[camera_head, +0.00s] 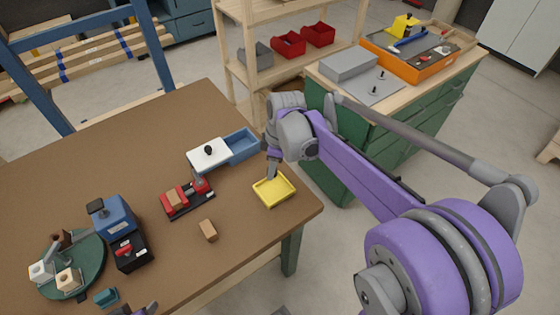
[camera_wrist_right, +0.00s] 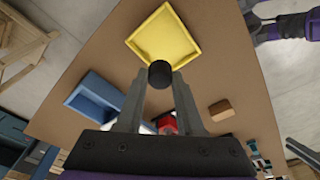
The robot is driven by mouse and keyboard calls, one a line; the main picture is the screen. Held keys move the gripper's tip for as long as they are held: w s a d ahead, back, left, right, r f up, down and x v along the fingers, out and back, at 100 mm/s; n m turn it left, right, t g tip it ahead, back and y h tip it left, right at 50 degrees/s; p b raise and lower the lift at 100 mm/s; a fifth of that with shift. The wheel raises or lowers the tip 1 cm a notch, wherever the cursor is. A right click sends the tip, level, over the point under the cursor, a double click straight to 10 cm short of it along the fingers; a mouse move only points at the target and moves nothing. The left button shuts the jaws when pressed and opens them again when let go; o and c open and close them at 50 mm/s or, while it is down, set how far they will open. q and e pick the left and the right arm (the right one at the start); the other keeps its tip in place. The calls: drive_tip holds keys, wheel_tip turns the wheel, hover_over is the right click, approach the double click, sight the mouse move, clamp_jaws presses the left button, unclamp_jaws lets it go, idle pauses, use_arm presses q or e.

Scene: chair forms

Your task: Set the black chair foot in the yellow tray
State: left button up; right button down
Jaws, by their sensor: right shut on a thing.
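The yellow tray (camera_head: 288,190) lies near the right corner of the brown table, and its inside looks empty. My right gripper (camera_head: 272,174) is above the tray's back edge. In the right wrist view my right gripper (camera_wrist_right: 160,80) is shut on the black chair foot (camera_wrist_right: 160,74), a short dark cylinder at the fingertips. The foot appears just over the near corner of the yellow tray (camera_wrist_right: 160,12); I cannot tell whether it touches. The foot is not clear in the head view.
A blue bin (camera_head: 243,143) and a white block with a black knob (camera_head: 208,157) stand behind the tray. A red fixture (camera_head: 187,199) and a small wooden block (camera_head: 208,230) are to the left. A blue machine (camera_head: 118,217) and green turntable (camera_head: 75,278) stand further left.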

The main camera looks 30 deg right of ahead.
sight(273, 190)
drive_tip(key=shift+s+f, duration=0.2)
drive_tip(key=shift+s, duration=0.25)
drive_tip(key=shift+f+b, duration=0.6)
drive_tip(key=shift+f, duration=0.1)
wheel_tip(273, 190, down, 4)
drive_tip(key=b, duration=0.3)
drive_tip(key=shift+f, duration=0.15)
drive_tip(key=shift+f+b, duration=0.35)
drive_tip(key=shift+f, duration=0.2)
unclamp_jaws()
idle(0.5)
